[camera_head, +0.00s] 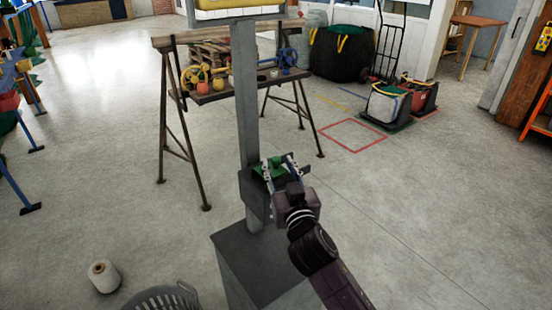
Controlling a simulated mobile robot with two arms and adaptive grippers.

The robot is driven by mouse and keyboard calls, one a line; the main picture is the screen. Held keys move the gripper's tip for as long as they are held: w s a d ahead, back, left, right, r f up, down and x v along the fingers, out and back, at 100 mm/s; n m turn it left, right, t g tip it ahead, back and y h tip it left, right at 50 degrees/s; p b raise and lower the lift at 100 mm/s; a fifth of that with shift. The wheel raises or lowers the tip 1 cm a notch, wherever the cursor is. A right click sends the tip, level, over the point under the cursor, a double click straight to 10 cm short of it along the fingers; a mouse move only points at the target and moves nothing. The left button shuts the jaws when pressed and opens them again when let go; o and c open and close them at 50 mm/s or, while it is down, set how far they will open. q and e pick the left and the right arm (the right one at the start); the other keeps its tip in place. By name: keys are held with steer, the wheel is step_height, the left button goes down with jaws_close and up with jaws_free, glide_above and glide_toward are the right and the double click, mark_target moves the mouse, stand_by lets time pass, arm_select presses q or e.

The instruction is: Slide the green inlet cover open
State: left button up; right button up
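The green inlet cover (276,163) sits on a dark grey box (250,197) fixed to the front of a grey upright post. A green raised part of it shows between the fingers of my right gripper (279,168). My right arm reaches in from the lower right. The two fingers stand apart, one on each side of the green part, with no clear contact visible. My gripper hides part of the cover, so I cannot tell how far it is slid. My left gripper is not in view.
A grey pedestal (233,262) stands below the box. A trestle bench (227,94) with coloured fittings is behind the post. A white spool (104,276) and a grey basket (165,298) are at the lower left. The floor at right is mostly clear.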

mark_target(277, 163)
steer(key=shift+x, duration=1.75)
jaws_close()
steer(key=shift+d, duration=0.1)
